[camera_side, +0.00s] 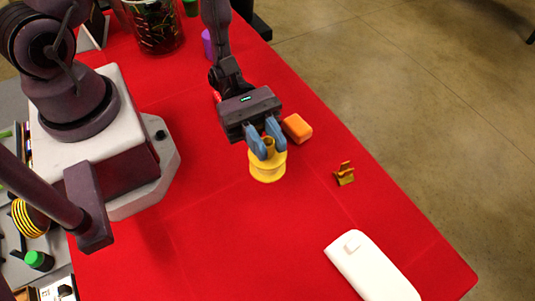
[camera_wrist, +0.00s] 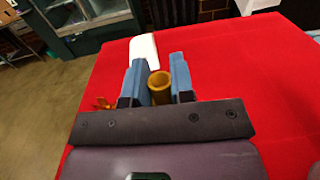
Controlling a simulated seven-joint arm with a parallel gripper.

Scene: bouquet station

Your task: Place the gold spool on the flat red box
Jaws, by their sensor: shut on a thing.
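The gold spool (camera_side: 267,172) is a short yellow cylinder with a wide rim and a narrow upright core. My gripper (camera_side: 267,147) points down with its blue fingers shut on the core. In the wrist view the core (camera_wrist: 160,88) stands between my two fingers (camera_wrist: 158,76). I cannot tell whether the spool's base touches the cloth. A small bright red piece (camera_side: 217,96) shows beside my wrist in the side view, mostly hidden by it. It may be the flat red box, but I cannot tell its shape.
An orange block (camera_side: 298,128) lies just right of my gripper. A small gold holder (camera_side: 344,174) and a white flat object (camera_side: 372,268) lie farther right on the red cloth (camera_side: 225,235). A purple cylinder (camera_side: 207,44) and a glass vase (camera_side: 155,25) stand at the back.

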